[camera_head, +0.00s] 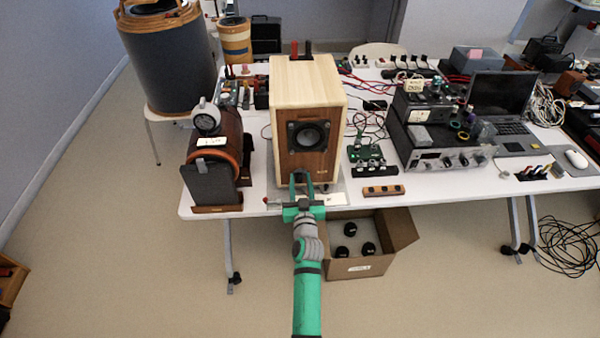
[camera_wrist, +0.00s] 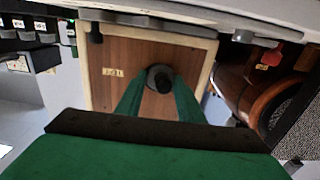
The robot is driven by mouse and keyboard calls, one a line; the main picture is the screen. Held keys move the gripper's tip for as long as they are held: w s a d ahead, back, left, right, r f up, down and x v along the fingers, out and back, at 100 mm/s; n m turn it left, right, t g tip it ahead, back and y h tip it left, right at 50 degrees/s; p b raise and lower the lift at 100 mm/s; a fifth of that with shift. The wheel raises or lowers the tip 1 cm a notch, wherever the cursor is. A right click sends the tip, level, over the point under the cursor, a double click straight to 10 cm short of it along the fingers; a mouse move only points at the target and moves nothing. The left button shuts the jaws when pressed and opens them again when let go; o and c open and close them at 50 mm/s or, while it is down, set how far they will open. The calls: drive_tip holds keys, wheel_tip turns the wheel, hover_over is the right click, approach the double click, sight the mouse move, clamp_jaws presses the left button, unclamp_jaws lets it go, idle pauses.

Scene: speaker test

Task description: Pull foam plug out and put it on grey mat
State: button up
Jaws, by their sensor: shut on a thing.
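The wooden speaker (camera_head: 323,88) stands on the table, its brown front facing me. My gripper (camera_head: 301,178) is at the lower part of that front, below the round driver (camera_head: 309,136). In the wrist view, the green fingers are shut on the dark round foam plug (camera_wrist: 160,77) at the brown front panel (camera_wrist: 115,55). I cannot tell how far the plug sits in its hole.
A brown rounded device (camera_head: 212,165) stands close on the left. A small wooden block (camera_head: 383,191) and a green circuit board (camera_head: 367,156) lie on the right. An open cardboard box (camera_head: 398,235) with dark round things is below the table's front edge.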

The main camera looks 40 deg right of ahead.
drive_tip(key=shift+s, duration=0.2)
clamp_jaws()
drive_tip(key=shift+v, duration=1.4)
drive_tip(key=shift+s+a, duration=0.3)
drive_tip(key=shift+s, duration=0.2)
drive_tip(key=v, duration=0.3)
drive_tip(key=shift+s+a, duration=0.2)
drive_tip(key=shift+a, duration=0.1)
